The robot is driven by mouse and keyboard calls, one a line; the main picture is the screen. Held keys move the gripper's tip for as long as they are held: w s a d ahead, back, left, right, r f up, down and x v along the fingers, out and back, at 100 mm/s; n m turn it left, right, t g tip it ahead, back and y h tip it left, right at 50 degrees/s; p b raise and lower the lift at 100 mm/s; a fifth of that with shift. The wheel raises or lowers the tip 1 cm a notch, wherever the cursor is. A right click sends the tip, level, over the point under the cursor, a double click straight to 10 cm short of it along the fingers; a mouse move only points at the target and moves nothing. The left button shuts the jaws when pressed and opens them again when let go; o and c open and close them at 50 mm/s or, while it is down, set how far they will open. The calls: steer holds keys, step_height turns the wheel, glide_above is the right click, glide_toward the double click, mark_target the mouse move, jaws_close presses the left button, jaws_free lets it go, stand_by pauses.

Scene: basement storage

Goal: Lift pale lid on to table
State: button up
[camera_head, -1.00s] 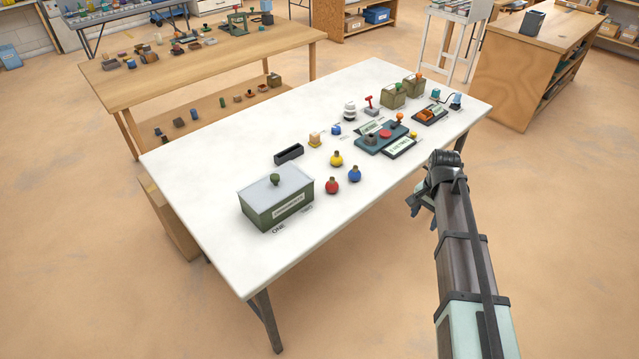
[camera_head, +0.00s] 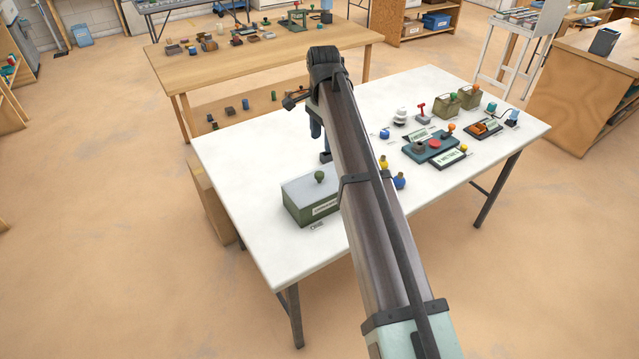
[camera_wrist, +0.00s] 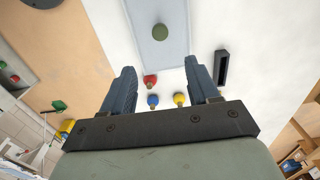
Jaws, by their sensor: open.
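The pale grey lid (camera_head: 298,187) with a round green knob (camera_head: 320,176) lies on top of a green box (camera_head: 312,210) near the table's left end. In the wrist view, the lid (camera_wrist: 158,70) and its green knob (camera_wrist: 160,32) show ahead of the fingers. My gripper (camera_wrist: 160,82) is open and empty, apart from the lid. In the head view, my arm crosses over the table and my gripper (camera_head: 320,145) hangs above it, just behind the box; the arm hides part of the box's right side.
The white table (camera_head: 245,170) is bare left of the box. Blue (camera_wrist: 153,100), yellow (camera_wrist: 180,99) and red (camera_wrist: 150,81) bulbs stand near the box, with a black open holder (camera_wrist: 221,67) beside it. Signs and small devices (camera_head: 430,147) fill the table's right part.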

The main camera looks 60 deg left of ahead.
mark_target(319, 174)
steer(key=f, duration=0.9)
steer(key=s+f, duration=0.1)
steer(key=f, duration=0.3)
steer(key=shift+a+f, duration=0.1)
steer(key=shift+f, duration=0.1)
jaws_close()
stand_by(0.4)
